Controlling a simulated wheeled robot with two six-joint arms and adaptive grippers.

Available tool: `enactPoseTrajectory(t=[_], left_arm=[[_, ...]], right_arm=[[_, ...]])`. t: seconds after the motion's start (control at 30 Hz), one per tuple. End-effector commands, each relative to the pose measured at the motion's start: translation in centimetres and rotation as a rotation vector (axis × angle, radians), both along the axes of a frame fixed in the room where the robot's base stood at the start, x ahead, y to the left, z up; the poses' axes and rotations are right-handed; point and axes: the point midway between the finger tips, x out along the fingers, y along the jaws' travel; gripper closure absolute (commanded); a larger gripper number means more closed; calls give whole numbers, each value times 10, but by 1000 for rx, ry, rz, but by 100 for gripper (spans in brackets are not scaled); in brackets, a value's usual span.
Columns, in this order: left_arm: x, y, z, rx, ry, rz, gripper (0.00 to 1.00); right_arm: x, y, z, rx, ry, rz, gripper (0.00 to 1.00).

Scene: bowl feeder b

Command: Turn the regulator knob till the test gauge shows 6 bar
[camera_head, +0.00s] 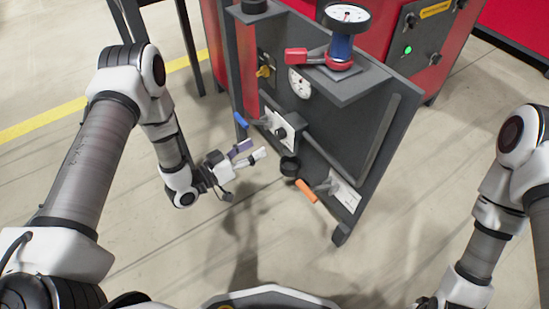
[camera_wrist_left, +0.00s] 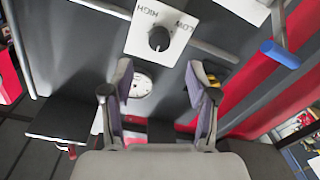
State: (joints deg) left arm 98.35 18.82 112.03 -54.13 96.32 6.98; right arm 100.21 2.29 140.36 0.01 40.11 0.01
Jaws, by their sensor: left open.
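My left gripper (camera_head: 250,151) is open and empty, in front of the dark upright panel. Its two fingers show apart in the left wrist view (camera_wrist_left: 163,95). A black knob (camera_head: 281,132) sits on a white plate on the panel; in the left wrist view this knob (camera_wrist_left: 159,39) has HIGH and LOW marked around it. It stands apart from the fingers. A round white gauge (camera_head: 300,83) is on the panel, and another gauge (camera_head: 346,14) tops a blue cylinder on the shelf. Their readings are too small to tell. A black round part (camera_head: 290,167) sits lower on the panel. My right gripper's fingers are out of view.
A blue-handled lever (camera_head: 241,121) and an orange-handled lever (camera_head: 306,191) stick out from the panel. The floor left of the panel is clear.

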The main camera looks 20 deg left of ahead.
Motion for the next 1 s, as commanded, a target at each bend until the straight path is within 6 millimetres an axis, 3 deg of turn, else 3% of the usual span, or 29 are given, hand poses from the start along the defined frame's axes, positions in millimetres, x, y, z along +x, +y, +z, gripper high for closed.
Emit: enactPoseTrajectory(t=[0.17,0.5,0.77,0.83,0.93,1.0], left_arm=[[13,-11,-3,2,-2,-4,41],[60,-43,-3,2,1,-2,41],[64,-45,0,0,2,0,41],[64,-45,0,0,2,0,59],[64,-45,0,0,2,0,94],[64,-45,0,1,2,0,100]], right_arm=[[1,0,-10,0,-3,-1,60],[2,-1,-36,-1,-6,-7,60],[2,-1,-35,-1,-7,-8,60],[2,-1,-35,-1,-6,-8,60],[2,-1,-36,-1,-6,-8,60],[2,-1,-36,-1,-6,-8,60]])
